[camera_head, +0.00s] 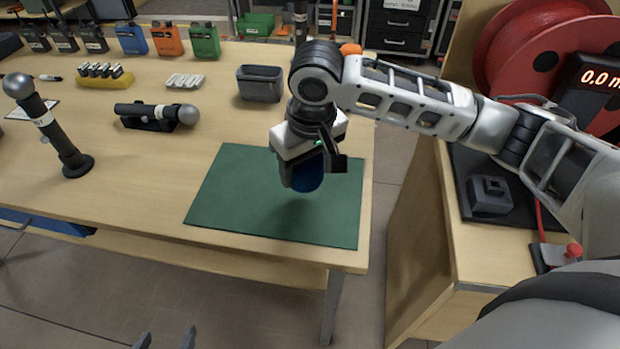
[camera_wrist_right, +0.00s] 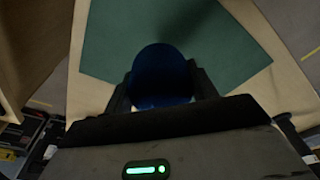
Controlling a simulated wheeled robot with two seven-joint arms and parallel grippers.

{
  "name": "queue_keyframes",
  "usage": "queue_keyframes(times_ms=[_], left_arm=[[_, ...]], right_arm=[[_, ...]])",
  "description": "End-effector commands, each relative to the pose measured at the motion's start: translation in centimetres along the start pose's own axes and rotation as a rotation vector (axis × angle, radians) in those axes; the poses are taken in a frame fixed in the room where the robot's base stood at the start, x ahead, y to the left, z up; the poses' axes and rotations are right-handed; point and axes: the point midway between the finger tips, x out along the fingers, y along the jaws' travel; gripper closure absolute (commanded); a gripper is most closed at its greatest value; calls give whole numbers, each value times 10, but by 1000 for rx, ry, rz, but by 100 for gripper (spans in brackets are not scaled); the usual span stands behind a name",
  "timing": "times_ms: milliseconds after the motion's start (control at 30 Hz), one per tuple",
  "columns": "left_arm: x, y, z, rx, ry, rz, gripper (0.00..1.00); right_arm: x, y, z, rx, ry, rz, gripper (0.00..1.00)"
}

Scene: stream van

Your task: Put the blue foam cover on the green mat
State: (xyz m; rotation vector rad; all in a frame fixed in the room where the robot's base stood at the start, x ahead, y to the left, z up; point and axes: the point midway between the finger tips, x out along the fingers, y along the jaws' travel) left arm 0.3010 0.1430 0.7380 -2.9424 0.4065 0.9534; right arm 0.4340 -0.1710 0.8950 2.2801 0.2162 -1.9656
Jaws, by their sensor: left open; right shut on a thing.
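The blue foam cover (camera_head: 308,177) is between the fingers of my right gripper (camera_head: 312,172), which is shut on it. In the head view it appears over the green mat (camera_head: 235,205), which lies flat on the wooden table's right part. In the right wrist view the blue foam cover (camera_wrist_right: 161,75) shows between the two dark fingers, with the green mat (camera_wrist_right: 110,45) behind it. I cannot tell exactly how high it is above the mat. My left gripper (camera_head: 166,338) shows only its fingertips at the bottom edge; it is open and empty, well away from the mat.
A microphone stands upright on a round base (camera_head: 75,165) at the left. Another microphone (camera_head: 160,115) lies in a black cradle. A grey bin (camera_head: 260,84) stands behind the mat. Coloured packs (camera_head: 168,40) line the back. A cable reel (camera_head: 545,60) is at the right.

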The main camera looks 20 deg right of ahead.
Motion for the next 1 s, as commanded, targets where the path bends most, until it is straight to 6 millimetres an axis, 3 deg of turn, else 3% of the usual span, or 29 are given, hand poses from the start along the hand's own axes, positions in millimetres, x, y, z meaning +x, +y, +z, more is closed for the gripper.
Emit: queue_keyframes(times_ms=[267,467,867,900,967,1000], left_arm=[[1,2,-5,-15,15,1,37],[2,2,-4,-19,15,2,37],[0,2,-4,-17,12,1,37],[1,2,-3,-16,11,0,37],[1,1,-3,-14,10,0,37],[1,1,-2,-13,9,0,37]], right_arm=[[23,18,-3,3,-3,2,70],[49,16,1,-2,-1,0,70],[54,16,2,-1,-1,0,70],[54,16,2,-1,0,0,35],[54,16,2,-1,0,0,21],[54,16,2,-1,0,0,21]])
